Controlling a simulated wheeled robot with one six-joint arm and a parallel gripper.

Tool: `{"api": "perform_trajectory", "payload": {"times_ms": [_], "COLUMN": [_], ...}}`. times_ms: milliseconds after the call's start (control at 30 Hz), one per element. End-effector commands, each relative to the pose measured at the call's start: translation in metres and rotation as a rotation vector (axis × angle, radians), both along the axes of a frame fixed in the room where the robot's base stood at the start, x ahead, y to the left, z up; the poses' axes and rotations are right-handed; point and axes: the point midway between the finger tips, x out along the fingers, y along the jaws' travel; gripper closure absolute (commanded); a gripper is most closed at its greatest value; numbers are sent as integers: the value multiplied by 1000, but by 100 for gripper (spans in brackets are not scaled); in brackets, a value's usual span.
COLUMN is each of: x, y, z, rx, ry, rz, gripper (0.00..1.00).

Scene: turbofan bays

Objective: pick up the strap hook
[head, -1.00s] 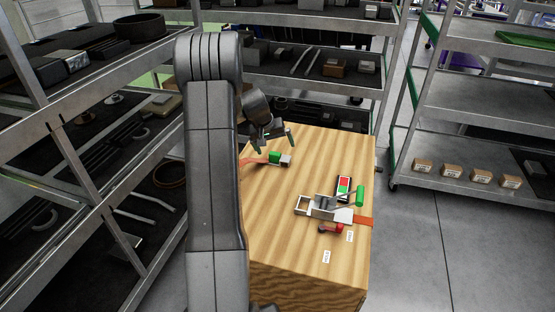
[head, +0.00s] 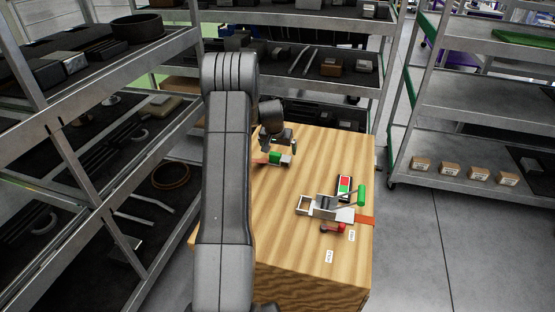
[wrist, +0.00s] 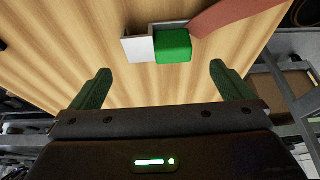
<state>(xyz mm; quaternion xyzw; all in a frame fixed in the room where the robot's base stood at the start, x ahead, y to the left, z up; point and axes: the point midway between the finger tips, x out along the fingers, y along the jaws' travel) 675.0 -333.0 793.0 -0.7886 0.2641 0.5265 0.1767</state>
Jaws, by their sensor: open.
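The strap hook is a grey metal piece with a green block on an orange-red strap. In the head view the hook (head: 285,158) lies on the table's far left part, under my gripper (head: 279,146). In the wrist view the grey hook piece (wrist: 132,48), the green block (wrist: 173,46) and the strap (wrist: 235,16) lie ahead of the fingertips. My gripper (wrist: 160,75) is open with two green fingers and nothing between them. The green block sits roughly midway across the finger gap, apart from both fingers.
Shelving stands left (head: 80,125), behind and right (head: 460,110). The table's middle is clear.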

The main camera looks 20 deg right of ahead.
Motion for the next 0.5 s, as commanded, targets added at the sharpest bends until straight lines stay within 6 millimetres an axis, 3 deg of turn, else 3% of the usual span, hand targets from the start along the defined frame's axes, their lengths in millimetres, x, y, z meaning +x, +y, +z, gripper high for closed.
{"api": "perform_trajectory", "payload": {"times_ms": [300,500], "x": [7,11], "y": [-9,-12], "z": [-37,-49], "rx": [0,0], "ry": [2,1], "rz": [1,1], "gripper": [0,0]}}
